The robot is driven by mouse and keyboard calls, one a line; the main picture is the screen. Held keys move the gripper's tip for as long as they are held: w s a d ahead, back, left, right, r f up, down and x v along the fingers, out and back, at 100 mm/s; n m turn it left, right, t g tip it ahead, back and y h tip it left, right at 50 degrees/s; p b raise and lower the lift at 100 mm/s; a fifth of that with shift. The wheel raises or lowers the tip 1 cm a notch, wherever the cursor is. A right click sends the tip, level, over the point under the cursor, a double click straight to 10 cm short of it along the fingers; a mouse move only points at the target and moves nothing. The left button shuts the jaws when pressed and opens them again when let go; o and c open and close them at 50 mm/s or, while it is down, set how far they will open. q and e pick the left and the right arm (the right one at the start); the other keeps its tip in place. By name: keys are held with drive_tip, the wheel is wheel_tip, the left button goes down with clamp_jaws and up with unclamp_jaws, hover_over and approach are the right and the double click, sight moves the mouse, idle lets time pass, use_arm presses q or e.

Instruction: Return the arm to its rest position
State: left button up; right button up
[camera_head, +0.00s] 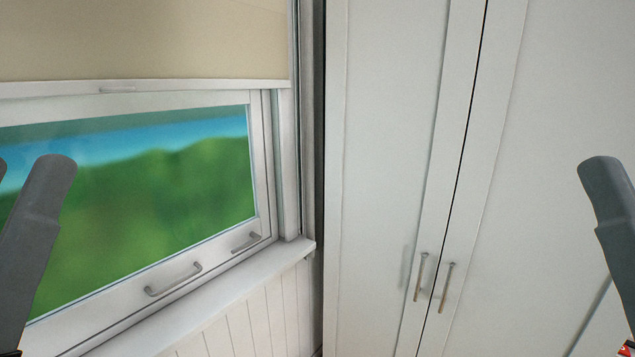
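My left gripper (27,170) stands at the left edge in the head view, in front of the window. Its two dark grey fingers point up with a gap between them, and nothing is held in the gap. One of these fingers is mostly cut off by the frame edge. My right gripper (608,190) is at the right edge, in front of a white cabinet door. Only one of its fingers shows, so its opening is hidden. The grippers are far apart.
A window (130,200) with two handles and a raised beige blind (150,40) is on the left, above a white sill (215,300). A tall white cabinet (385,150) with two closed doors and metal handles fills the right. The space between the grippers looks clear.

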use_arm(q)
wheel_tip(320, 180, up, 24)
drive_tip(key=p, duration=2)
wheel_tip(320, 180, down, 56)
drive_tip(key=b, duration=5.5)
drive_tip(key=shift+r, duration=0.15)
drive_tip(key=shift+c, duration=0.3)
